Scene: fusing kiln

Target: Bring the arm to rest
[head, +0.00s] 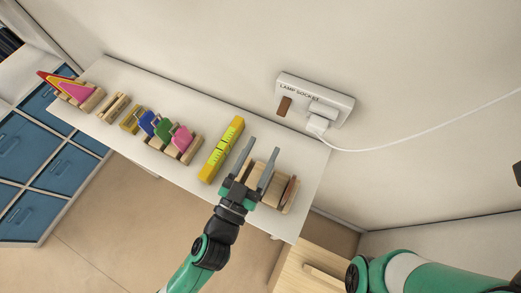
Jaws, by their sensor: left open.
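My left gripper (256,158) is open, its two grey fingers spread and pointing toward the wall. It is over the right part of a white shelf (299,228), above or in front of a wooden rack (285,195) with a round disc, which it partly hides. I see nothing between the fingers. The green and black left arm comes up from the bottom of the head view. My right arm shows at the lower right, but its gripper is out of view.
A yellow level-like bar (221,150) lies just left of the gripper. Further left are coloured pieces in a wooden rack (171,149) and a pink and red triangle piece (73,88). A lamp socket (314,100) with a white cable is on the wall. Blue drawers (22,155) stand left.

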